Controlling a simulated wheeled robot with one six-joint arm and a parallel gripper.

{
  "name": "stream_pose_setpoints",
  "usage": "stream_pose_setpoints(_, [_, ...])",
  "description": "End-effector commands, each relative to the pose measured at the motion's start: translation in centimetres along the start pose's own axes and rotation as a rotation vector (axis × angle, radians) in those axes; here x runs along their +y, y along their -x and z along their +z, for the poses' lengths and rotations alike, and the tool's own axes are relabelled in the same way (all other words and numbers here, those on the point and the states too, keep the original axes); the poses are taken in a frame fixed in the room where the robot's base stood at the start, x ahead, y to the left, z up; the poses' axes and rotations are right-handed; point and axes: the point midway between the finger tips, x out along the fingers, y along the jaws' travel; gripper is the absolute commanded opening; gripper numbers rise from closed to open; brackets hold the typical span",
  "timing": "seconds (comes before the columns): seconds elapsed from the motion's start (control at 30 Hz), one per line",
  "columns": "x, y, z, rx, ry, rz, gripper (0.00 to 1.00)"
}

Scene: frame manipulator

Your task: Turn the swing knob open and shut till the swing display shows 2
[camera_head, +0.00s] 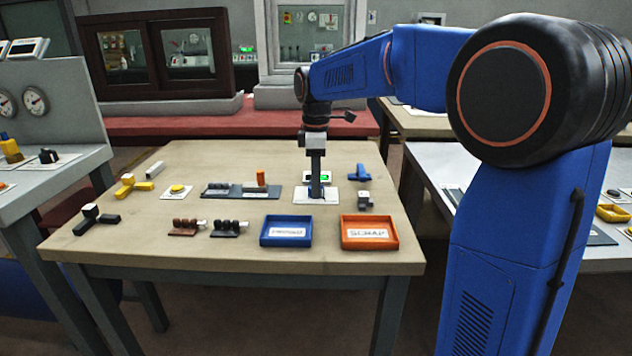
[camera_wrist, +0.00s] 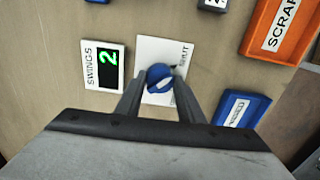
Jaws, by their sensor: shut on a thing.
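The swing knob (camera_wrist: 160,76) is blue and round-topped, with a pale pointer mark, and stands on a white plate (camera_wrist: 150,48) that reads "SHUT" at its upper right. The rest of the plate's lettering is hidden by the knob and fingers. My gripper (camera_wrist: 160,88) has a finger on each side of the knob and is shut on it. The swing display (camera_wrist: 108,68), labelled "SWINGS", shows a green 2 left of the plate. In the head view my gripper (camera_head: 317,190) points straight down over the plate (camera_head: 330,196), and the lit display (camera_head: 324,178) shows just behind it.
A blue tray (camera_head: 264,240) and an orange tray (camera_head: 395,243) marked SCRAP stand at the table's front. A blue part (camera_head: 357,173) and a small grey block (camera_head: 364,198) lie right of my gripper. A dark fixture (camera_head: 233,193) lies to its left.

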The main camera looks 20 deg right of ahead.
Motion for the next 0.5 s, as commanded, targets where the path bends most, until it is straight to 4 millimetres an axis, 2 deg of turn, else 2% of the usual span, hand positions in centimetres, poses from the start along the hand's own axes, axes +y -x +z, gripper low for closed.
stream_pose_setpoints(0.07, [0.0,-0.04,0.04,-0.001,0.0,-0.001,0.12])
stream_pose_setpoints(0.1, [0.0,-0.03,0.04,-0.001,0.0,-0.001,0.39])
stream_pose_setpoints(0.17, [0.0,-0.03,0.03,-0.001,0.0,0.0,0.53])
stream_pose_setpoints(0.5, [0.01,0.16,0.0,0.0,0.0,0.0,0.53])
